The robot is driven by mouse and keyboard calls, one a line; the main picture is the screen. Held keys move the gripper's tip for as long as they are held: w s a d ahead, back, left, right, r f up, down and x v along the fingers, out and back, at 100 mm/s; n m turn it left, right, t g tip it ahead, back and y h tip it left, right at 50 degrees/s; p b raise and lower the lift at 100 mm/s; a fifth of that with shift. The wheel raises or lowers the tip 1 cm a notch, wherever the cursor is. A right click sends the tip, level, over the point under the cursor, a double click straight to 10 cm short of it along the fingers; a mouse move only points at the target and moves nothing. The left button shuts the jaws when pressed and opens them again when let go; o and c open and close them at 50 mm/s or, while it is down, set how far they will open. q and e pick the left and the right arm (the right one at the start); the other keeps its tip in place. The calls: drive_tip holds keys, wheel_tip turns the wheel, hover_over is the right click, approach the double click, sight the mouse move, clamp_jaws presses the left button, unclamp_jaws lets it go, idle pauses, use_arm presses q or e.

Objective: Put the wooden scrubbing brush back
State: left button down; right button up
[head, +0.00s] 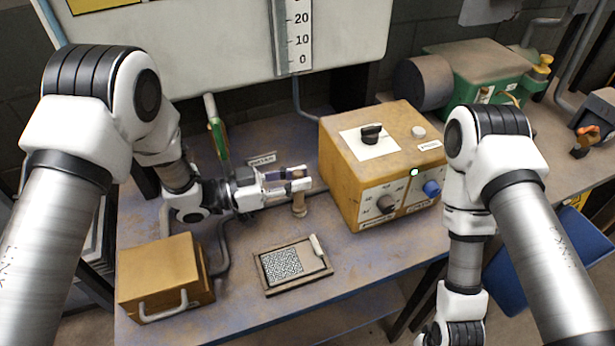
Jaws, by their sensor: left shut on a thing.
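My left gripper (298,181) reaches in from the left over the middle of the bench. A shallow wooden-rimmed tray (265,279) with a black-and-white patterned square lies in front of the gripper. My right arm hangs down at the right, and its gripper is out of the picture.
A yellow control box (338,172) with knobs stands right of the brush. A yellow-brown case (160,272) with a handle sits at the front left. A small white stick (316,245) lies at the tray's right edge. A green tube (219,140) stands behind the left gripper.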

use_arm(q)
drive_tip(key=shift+v, duration=1.05)
drive_tip(key=c, duration=1.2)
unclamp_jaws()
drive_tip(key=shift+d, duration=0.2)
drive_tip(key=shift+o, duration=0.8)
drive_tip(key=shift+d+f, duration=0.1)
drive_tip(key=shift+d, duration=0.15)
drive_tip(key=shift+a, duration=0.1)
drive_tip(key=b+v, duration=0.1)
drive_tip(key=v, duration=1.1)
